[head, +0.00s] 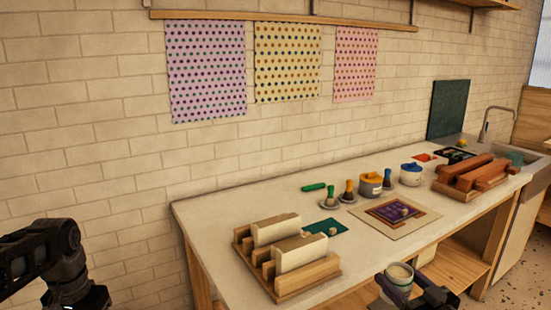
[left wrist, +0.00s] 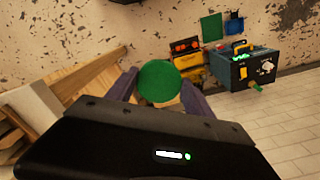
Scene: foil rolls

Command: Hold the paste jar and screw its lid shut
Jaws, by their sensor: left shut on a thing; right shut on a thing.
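The paste jar (head: 399,273) is at the bottom of the head view, in front of the table's front edge. Its top is uncovered and shows a pale cream round surface. My right gripper (head: 402,289) is shut around the jar and holds it roughly upright, slightly tilted in the picture. A round green lid (left wrist: 159,81) shows face-on in the left wrist view. My left gripper (left wrist: 160,91) is shut on it, a finger at each side. In the head view only dark links of my left arm show at the lower left. The lid is apart from the jar.
The table (head: 215,213) carries a wooden rack (head: 308,277) with pale blocks, a yellow pot (head: 371,187), a blue-lidded pot (head: 411,178), a printing board (head: 430,217) and red-brown rolls (head: 470,175). The left wrist view shows a teal toolbox (left wrist: 241,72) by the wall.

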